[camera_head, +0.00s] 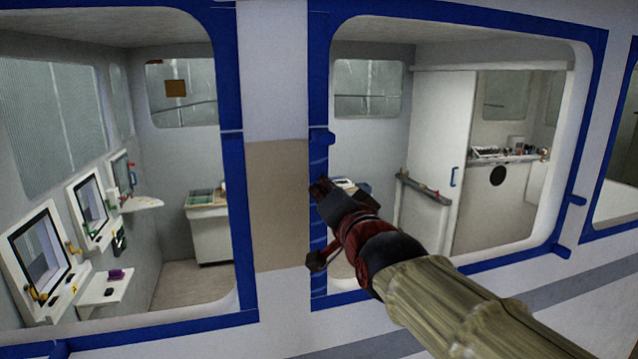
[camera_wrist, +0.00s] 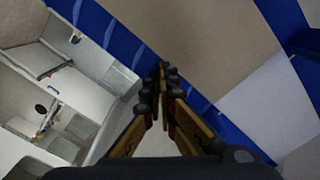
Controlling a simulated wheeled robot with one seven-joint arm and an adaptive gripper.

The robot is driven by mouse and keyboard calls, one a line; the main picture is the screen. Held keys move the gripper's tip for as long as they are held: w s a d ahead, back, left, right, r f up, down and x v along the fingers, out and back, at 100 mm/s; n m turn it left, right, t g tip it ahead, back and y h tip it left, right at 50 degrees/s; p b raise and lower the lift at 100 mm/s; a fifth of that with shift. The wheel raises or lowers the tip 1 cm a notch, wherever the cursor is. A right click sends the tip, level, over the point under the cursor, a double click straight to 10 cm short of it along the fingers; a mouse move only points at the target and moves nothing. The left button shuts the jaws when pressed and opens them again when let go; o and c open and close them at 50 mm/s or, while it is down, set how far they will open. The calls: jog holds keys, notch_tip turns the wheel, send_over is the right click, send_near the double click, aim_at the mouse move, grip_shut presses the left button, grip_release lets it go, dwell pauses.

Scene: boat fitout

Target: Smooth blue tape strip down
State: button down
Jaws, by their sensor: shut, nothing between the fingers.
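Blue tape strips frame the cabin windows. The strip down the left side of the right window (camera_head: 319,100) is partly hidden behind my gripper. In the wrist view this blue strip (camera_wrist: 115,40) runs diagonally, with pale streaks across it that look like creases or lifted spots.
A beige patch (camera_head: 278,205) lies on the white wall between the two windows. Another blue strip (camera_head: 236,200) edges the left window. Behind the glass are consoles (camera_head: 45,260) and a white door (camera_head: 440,130).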

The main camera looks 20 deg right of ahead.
aim_at(319, 218)
jog(key=shift+f+b, duration=0.3)
jog(key=shift+f, duration=0.15)
notch_tip(319, 218, down, 3)
jog(key=b, duration=0.4)
jog(key=shift+w+f, duration=0.1)
jog(key=shift+f, duration=0.05)
jog(key=shift+s+b, duration=0.2)
jog(key=shift+b, duration=0.35)
dwell(0.4)
notch_tip(319, 218, down, 3)
jog(key=b, duration=0.4)
jog(key=shift+w+f, duration=0.15)
